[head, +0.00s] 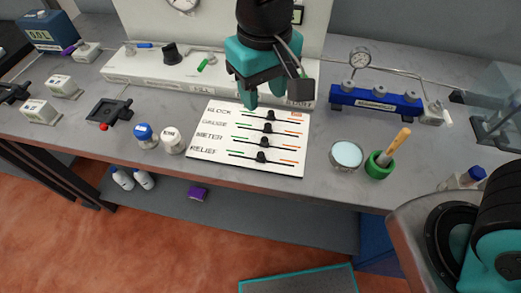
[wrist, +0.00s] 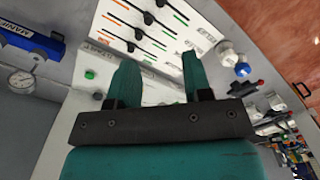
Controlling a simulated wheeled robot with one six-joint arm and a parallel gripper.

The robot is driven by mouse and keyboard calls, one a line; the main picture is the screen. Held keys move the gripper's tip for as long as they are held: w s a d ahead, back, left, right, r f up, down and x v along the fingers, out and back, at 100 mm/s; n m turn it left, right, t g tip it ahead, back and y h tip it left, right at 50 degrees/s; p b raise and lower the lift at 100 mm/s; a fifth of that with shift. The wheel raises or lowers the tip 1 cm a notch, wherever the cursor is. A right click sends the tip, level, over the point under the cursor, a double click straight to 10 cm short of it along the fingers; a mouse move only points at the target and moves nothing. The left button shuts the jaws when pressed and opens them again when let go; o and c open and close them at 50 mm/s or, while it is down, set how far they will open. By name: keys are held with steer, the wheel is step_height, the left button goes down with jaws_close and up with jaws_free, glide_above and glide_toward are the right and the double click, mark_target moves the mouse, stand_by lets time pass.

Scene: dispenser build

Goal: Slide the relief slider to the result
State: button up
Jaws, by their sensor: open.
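The white slider panel (head: 210,158) lies on the bench, with rows labelled CLOCK, GAUGE, METER and RELIEF. The relief slider's black knob (head: 262,157) is on the row nearest the bench's front edge, near the middle of its track. The track is green at left and orange at right. The other rows' knobs also stand near mid-track. My teal gripper (head: 270,95) is above the panel's back edge, behind the relief row, open and touching no knob. In the wrist view, my open gripper (wrist: 160,62) has empty space between its fingers, with the panel's tracks beyond.
A glass bowl (head: 347,154) and a green mortar with pestle (head: 380,164) stand right of the panel. Two small jars (head: 173,141) stand left. A blue manifold (head: 376,101) with a pressure gauge (head: 360,59) is behind right. A white console (head: 140,72) runs behind.

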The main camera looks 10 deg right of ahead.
mark_target(261, 154)
step_height(261, 154, down, 18)
steer(key=shift+a+r+p, duration=0.1)
steer(key=shift+a+p, duration=0.05)
steer(key=shift+p, duration=0.75)
jaws_close()
steer(key=shift+w, duration=0.1)
